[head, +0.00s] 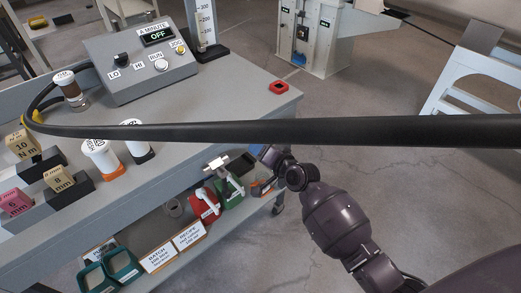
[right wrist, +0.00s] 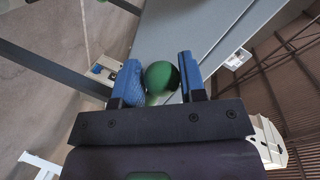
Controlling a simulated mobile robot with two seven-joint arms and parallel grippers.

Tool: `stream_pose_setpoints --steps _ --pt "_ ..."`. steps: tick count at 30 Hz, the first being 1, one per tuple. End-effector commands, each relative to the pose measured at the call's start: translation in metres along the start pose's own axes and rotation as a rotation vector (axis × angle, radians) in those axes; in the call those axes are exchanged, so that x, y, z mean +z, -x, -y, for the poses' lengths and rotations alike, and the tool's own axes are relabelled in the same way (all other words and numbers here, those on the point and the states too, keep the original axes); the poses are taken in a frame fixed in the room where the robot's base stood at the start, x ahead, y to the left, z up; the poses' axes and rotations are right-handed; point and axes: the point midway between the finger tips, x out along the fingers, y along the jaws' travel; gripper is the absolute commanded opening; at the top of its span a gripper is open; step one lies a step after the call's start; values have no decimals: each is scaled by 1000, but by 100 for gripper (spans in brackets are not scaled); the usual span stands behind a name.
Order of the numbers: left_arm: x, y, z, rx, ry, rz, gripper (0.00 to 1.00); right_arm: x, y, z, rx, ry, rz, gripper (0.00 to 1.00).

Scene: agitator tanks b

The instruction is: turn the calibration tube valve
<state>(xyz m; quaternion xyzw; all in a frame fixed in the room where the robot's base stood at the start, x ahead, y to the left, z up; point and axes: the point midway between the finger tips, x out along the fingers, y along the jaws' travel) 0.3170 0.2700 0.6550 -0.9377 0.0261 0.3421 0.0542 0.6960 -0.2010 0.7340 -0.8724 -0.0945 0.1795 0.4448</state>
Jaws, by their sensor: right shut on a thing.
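The graduated tube (head: 204,24) stands on a black base at the back of the grey bench in the head view. A small silver fitting (head: 217,163) shows at the bench's front edge; I cannot tell surely whether it is the valve. My right gripper (head: 262,154) is beside the bench's front edge, to the right of the fitting, with blue fingers partly hidden by my wrist. In the right wrist view, the right gripper (right wrist: 160,80) is shut on a round green knob (right wrist: 161,76) between its fingers. What the knob joins is hidden. My left gripper is out of view.
A thick black hose (head: 290,132) crosses the head view above the bench. A control box (head: 140,68) reading OFF, bottles (head: 100,156) and labelled blocks (head: 68,180) stand on the bench (head: 225,100). A lower shelf holds red (head: 204,206) and green items.

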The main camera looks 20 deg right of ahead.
Motion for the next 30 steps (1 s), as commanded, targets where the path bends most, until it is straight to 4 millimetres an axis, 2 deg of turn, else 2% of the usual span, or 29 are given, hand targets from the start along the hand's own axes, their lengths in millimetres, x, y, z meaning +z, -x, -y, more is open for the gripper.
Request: stream_pose_setpoints --steps 8,14,30 --pt "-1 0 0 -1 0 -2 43 -2 0 0 -1 33 -11 0" --pt "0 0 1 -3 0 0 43 1 -3 -7 9 125 -29 0" --pt "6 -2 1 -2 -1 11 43 10 -14 -52 66 598 -125 0"
